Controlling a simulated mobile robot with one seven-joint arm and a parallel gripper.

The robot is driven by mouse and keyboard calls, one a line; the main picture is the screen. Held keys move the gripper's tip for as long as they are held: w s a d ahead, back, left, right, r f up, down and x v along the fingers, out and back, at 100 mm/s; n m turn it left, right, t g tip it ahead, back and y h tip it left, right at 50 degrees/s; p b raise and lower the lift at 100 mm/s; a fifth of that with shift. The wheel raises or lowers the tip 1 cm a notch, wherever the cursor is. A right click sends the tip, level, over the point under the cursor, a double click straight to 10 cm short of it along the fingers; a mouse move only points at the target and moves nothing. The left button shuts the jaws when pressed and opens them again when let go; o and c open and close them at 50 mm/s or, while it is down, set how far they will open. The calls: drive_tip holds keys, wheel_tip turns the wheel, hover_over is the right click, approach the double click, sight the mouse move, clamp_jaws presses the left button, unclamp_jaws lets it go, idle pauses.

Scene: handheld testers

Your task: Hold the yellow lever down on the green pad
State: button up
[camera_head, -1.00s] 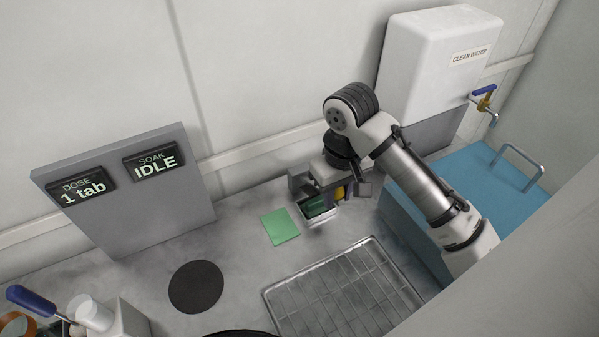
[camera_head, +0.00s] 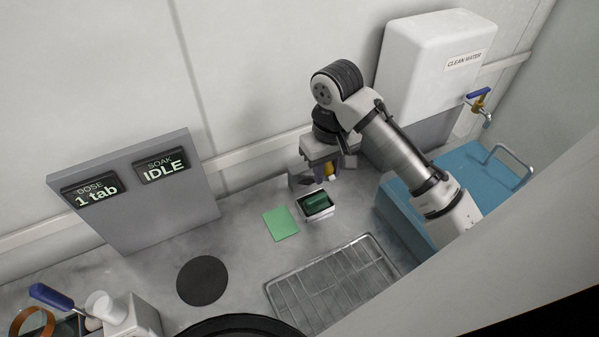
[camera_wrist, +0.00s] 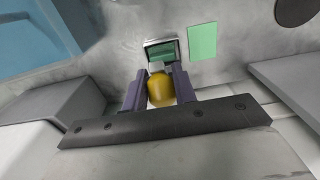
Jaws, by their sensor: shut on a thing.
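My gripper (camera_head: 320,178) is shut on a yellow rounded piece (camera_wrist: 160,89), which sits between its two fingers in the wrist view. I cannot make out its lever shape; a small pale part shows at its far end. In the head view the yellow piece (camera_head: 330,170) is partly hidden by the gripper. The flat green pad (camera_head: 281,224) lies bare on the counter, left of and in front of the gripper, and also shows in the wrist view (camera_wrist: 202,42). The gripper is above the counter, apart from the pad.
A small white tray (camera_head: 331,211) with a dark green block (camera_head: 316,203) stands right beside the pad. A wire rack (camera_head: 335,285) lies in front, a blue box (camera_head: 455,185) stands right, and a grey display panel (camera_head: 150,225) left. A black disc (camera_head: 202,281) lies front left.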

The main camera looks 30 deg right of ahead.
drive_tip(key=shift+w+r+p, duration=0.75)
drive_tip(key=shift+w, duration=0.25)
drive_tip(key=shift+w+d+r+p, duration=0.1)
drive_tip(key=shift+w+r+p, duration=0.25)
drive_tip(key=shift+w, duration=0.4)
drive_tip(key=shift+w+d+r+p, duration=0.1)
drive_tip(key=shift+w+r+p, duration=0.15)
drive_tip(key=shift+w+p, duration=0.35)
drive_tip(key=shift+w, duration=0.15)
drive_tip(key=o, duration=2.1)
